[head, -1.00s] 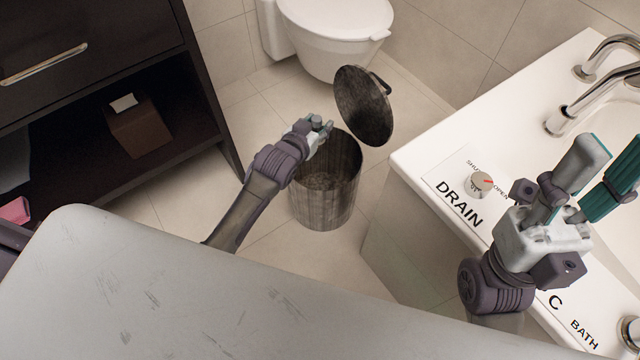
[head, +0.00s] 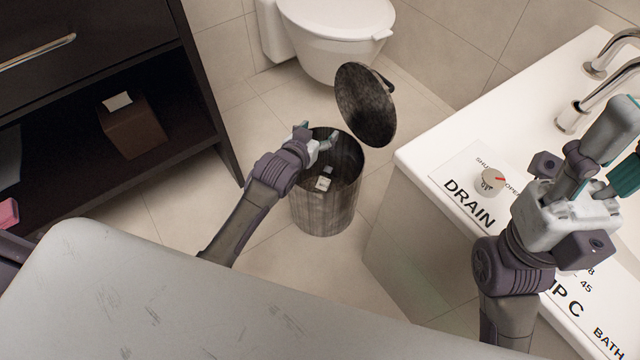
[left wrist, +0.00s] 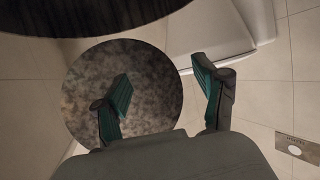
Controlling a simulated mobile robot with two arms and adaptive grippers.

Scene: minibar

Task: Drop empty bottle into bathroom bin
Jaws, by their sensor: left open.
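The bathroom bin (head: 325,212) is a dark, streaked metal cylinder on the tiled floor, with its round lid (head: 366,105) tipped open at the back. My left gripper (head: 319,139) is open at the bin's mouth. My right gripper (head: 622,160) is open above the bath edge, partly cut off by the frame.
A white toilet (head: 335,45) stands behind the bin. The bath (head: 425,160) with a drain knob (head: 491,182) and taps (head: 590,100) is at the right. A dark cabinet (head: 195,90) with a box (head: 132,128) on its shelf is at the left. Floor around the bin is clear.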

